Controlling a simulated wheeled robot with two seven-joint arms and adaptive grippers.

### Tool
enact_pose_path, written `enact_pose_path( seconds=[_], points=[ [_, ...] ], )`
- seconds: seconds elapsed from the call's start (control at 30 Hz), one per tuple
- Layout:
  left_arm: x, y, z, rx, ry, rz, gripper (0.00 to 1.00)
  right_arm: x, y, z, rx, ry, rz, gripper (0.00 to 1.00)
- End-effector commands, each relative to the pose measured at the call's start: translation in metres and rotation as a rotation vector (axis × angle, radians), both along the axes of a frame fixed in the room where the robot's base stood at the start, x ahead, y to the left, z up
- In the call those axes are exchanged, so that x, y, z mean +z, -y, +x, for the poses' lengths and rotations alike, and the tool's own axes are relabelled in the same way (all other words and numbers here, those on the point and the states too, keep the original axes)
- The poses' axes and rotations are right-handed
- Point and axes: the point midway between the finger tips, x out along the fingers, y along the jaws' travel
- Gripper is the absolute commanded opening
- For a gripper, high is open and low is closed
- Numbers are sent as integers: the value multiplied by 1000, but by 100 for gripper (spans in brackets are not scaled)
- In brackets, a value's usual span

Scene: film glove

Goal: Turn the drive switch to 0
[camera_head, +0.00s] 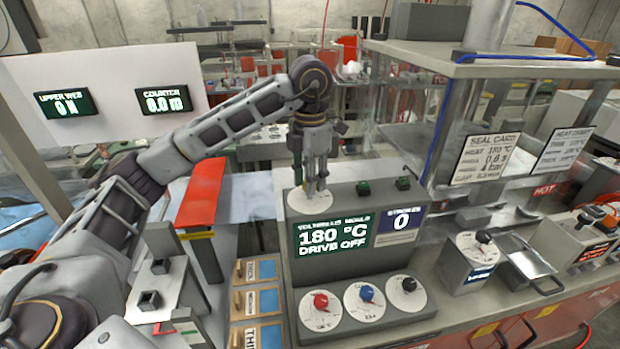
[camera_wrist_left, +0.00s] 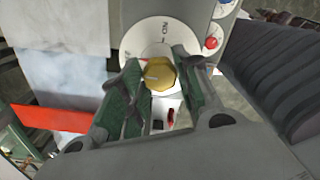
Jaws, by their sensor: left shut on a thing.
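A yellow knob (camera_wrist_left: 159,75) stands on a white round dial plate (camera_wrist_left: 143,36) with dark lettering, too blurred to read surely; a white mark shows on the knob. In the head view this dial plate (camera_head: 303,204) lies on top of the grey console, and the knob is hidden by my fingers. My left gripper (camera_head: 316,188) reaches down from above and is shut on the yellow knob, with one green-padded finger on each side in the left wrist view (camera_wrist_left: 160,82). The console display (camera_head: 333,237) reads 180 °C and DRIVE OFF. My right gripper is not in view.
Red, blue and black knobs (camera_head: 366,293) sit on the console's sloped front. A counter display beside reads 0 (camera_head: 401,226). Two green buttons (camera_head: 363,187) are on the console top, right of my gripper. A clear-walled machine (camera_head: 450,110) stands at right.

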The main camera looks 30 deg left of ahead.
Motion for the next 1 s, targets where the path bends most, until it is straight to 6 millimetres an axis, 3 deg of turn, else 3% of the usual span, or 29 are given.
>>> enact_pose_path(
  seconds=[0.53,0.57,0.7,1.0],
  points=[
    [1,0,0,30,2,0,8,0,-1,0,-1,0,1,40],
    [1,0,0,30,2,0,35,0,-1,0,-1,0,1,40],
    [1,0,0,30,1,0,53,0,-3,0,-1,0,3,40],
    [0,0,0,28,0,0,54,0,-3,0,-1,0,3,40]
  ],
)
